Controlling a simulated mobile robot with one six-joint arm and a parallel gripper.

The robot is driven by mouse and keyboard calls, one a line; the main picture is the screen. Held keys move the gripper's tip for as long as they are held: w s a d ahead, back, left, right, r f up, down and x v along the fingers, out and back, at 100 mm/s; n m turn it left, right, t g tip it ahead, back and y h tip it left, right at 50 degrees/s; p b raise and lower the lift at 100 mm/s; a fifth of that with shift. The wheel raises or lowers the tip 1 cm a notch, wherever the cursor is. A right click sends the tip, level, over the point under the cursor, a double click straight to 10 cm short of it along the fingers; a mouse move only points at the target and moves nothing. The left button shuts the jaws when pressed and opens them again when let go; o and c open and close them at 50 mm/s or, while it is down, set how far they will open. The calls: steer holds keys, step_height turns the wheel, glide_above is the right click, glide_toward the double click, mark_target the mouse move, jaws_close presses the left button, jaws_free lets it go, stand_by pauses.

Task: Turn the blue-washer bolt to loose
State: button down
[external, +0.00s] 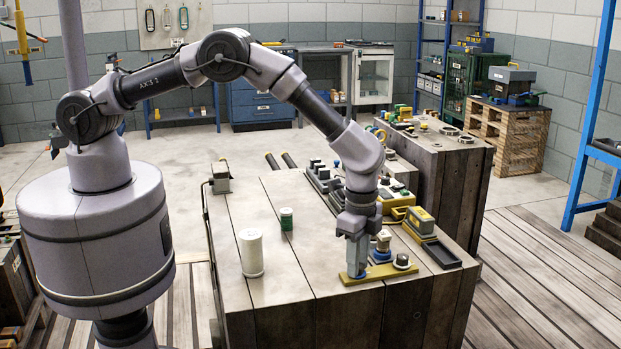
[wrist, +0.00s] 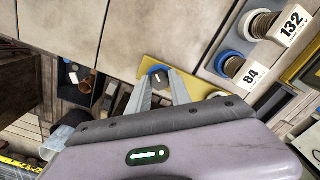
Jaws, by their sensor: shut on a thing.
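The blue-washer bolt (wrist: 158,77) shows in the wrist view as a dark round head with a pale line across it and a blue ring around its far side. It sits on a yellow plate (wrist: 190,74). My gripper (wrist: 160,80) has its two grey fingers on either side of the head and is shut on it. In the external view my gripper (external: 356,268) points down at the left part of the yellow plate (external: 378,273), near the bench's front edge. There the fingers hide the bolt. A dark round knob (external: 402,262) stands at the plate's right end.
A white cylinder (external: 251,252) and a small green one (external: 286,218) stand left on the wooden bench (external: 270,290). A yellow-and-black block (external: 420,220) stands right.

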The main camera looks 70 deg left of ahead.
steer(key=n+p, duration=0.1)
steer(key=n, duration=0.5)
steer(key=n+p, duration=0.1)
steer(key=n, duration=0.5)
steer(key=shift+s+f+n, duration=0.1)
steer(key=shift+n, duration=0.3)
steer(key=n+p, duration=0.1)
steer(key=n, duration=1.1)
steer(key=shift+s+a+f+n+p, duration=0.1)
steer(key=shift+n+p, duration=0.2)
steer(key=shift+n, duration=0.1)
steer(key=c, duration=1.2)
jaws_free()
steer(key=shift+o, duration=0.2)
